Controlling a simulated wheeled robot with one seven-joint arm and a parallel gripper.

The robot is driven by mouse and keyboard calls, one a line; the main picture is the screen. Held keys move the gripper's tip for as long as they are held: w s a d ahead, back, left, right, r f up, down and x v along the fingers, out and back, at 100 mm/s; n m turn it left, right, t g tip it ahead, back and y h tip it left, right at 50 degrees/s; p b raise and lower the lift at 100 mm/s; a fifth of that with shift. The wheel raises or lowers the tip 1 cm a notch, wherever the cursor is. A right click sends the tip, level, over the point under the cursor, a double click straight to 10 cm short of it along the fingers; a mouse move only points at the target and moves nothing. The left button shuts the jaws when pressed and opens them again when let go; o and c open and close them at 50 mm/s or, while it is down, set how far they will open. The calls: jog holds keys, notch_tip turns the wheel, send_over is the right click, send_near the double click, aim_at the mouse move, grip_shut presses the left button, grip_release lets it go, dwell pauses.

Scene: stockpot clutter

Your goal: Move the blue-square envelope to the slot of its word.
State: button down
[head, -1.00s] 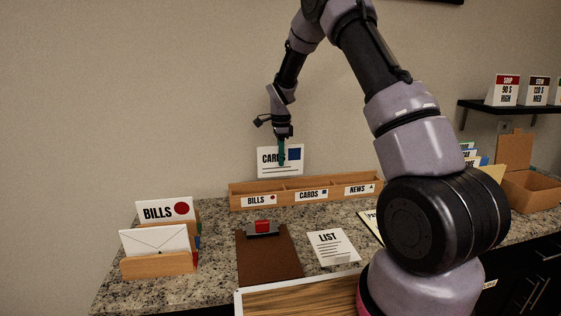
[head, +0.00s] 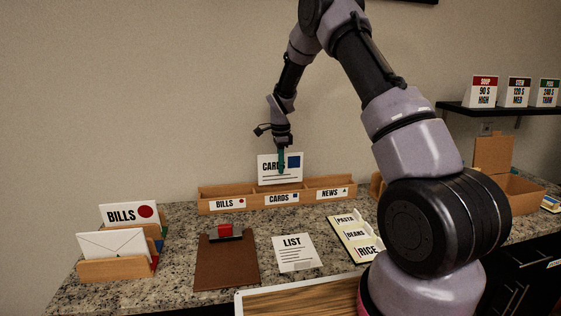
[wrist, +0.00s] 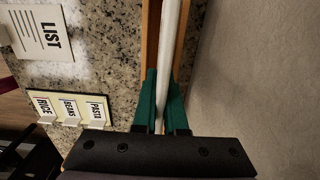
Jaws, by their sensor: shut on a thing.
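The blue-square envelope (head: 268,167) is white, with the word CARDS and a blue square on its face. My gripper (head: 281,166) is shut on it from above and holds it upright. In the wrist view the envelope (wrist: 172,60) shows edge-on between the green fingertips (wrist: 161,100). The wooden sorter (head: 208,205) stands against the back wall with slots labelled BILLS, CARDS and NEWS. The envelope is at the middle CARDS slot (head: 282,199), its lower edge close to or just behind the sorter's front. I cannot tell whether it is inside the slot.
A wooden rack (head: 112,268) on the left holds a BILLS envelope (head: 122,216) and a plain envelope (head: 110,244). A brown clipboard (head: 225,265), a LIST sheet (head: 294,255) and a tabbed card board (head: 352,238) lie on the counter. A cardboard box (head: 520,193) stands at right.

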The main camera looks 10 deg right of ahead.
aim_at(280, 180)
jog(key=shift+f, duration=3.15)
jog(key=c, duration=0.9)
grip_release()
jog(key=shift+w+r, duration=0.15)
jog(key=shift+r, duration=3.4)
